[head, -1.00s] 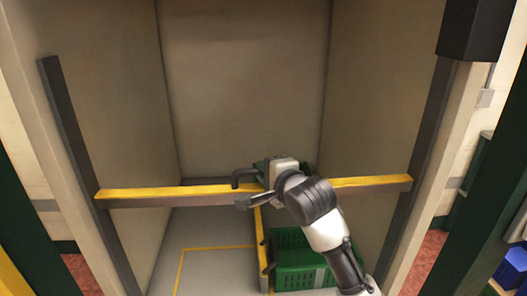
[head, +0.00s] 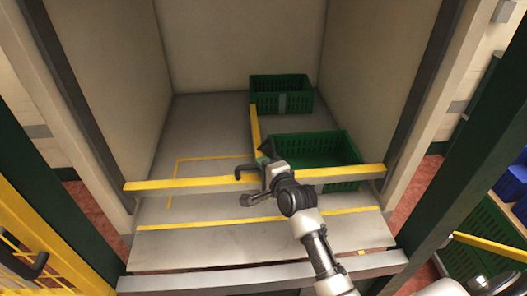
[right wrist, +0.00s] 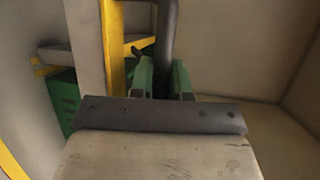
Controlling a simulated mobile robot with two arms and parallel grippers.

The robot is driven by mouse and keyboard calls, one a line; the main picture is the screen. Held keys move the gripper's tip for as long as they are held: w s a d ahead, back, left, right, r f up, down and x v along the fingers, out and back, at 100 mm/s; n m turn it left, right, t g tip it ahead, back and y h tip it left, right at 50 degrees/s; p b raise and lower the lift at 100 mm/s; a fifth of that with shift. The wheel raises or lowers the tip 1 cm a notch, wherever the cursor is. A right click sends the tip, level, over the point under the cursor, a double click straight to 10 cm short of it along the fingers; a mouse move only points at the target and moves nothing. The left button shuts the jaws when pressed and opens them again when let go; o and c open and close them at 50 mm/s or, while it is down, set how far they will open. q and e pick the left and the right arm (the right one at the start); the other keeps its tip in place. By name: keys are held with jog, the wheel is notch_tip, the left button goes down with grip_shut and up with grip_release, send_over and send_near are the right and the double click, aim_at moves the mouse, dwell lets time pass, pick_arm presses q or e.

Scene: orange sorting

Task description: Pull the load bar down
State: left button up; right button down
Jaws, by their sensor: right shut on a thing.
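The load bar (head: 180,187), grey with a yellow top, runs level across the front of the open bay, low over its floor. A dark hooked handle (head: 243,172) sits at its middle. My right gripper (head: 250,186) is at this handle. In the right wrist view, its green-tipped fingers (right wrist: 164,80) are shut around a dark upright rod (right wrist: 167,35), the handle, with the yellow and grey bar (right wrist: 92,45) beside it. My left gripper is not in view.
Two green crates stand in the bay, one at the back (head: 282,95) and one nearer (head: 310,148), partly behind the bar. Yellow lines mark the bay floor (head: 200,145). Dark rails (head: 75,100) line both sides. A yellow mesh gate (head: 40,240) is at lower left.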

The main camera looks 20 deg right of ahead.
notch_tip(320, 180, down, 5)
jog(key=shift+r+b, duration=0.1)
jog(key=shift+b, duration=0.65)
jog(key=shift+f, duration=0.25)
jog(key=c, duration=1.1)
grip_release()
jog(key=shift+s+r, duration=0.1)
jog(key=v, duration=1)
jog(key=shift+s, duration=0.3)
